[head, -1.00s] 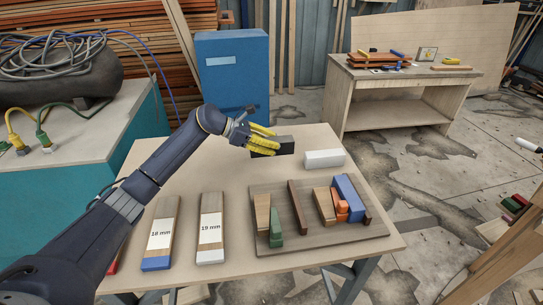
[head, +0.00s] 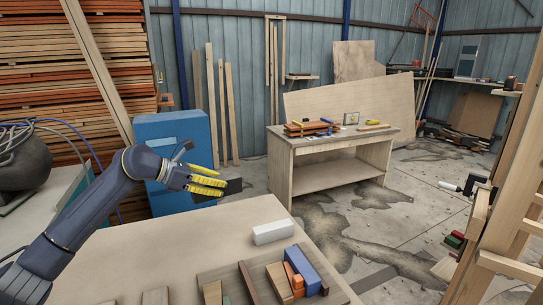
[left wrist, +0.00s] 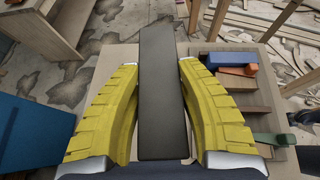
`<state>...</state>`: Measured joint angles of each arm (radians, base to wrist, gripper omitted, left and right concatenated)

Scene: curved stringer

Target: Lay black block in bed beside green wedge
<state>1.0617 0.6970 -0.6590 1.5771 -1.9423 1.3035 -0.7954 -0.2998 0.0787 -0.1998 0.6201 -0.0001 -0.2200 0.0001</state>
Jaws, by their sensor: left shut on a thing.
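My left gripper (head: 208,184) is shut on the black block (head: 234,187), above the back left of the table. In the left wrist view the black block (left wrist: 162,95) runs lengthwise between the two yellow fingers. The green wedge (left wrist: 272,138) lies in the bed at the lower right of that view, partly cut from sight by the finger. In the head view the bed (head: 337,292) is at the bottom edge and only its far part shows.
A blue block (head: 302,270) and an orange block (head: 294,280) sit in the bed among wooden strips. A white block (head: 273,232) lies on the table (head: 180,240) behind the bed. The table's left part is clear. A workbench (head: 330,160) stands beyond.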

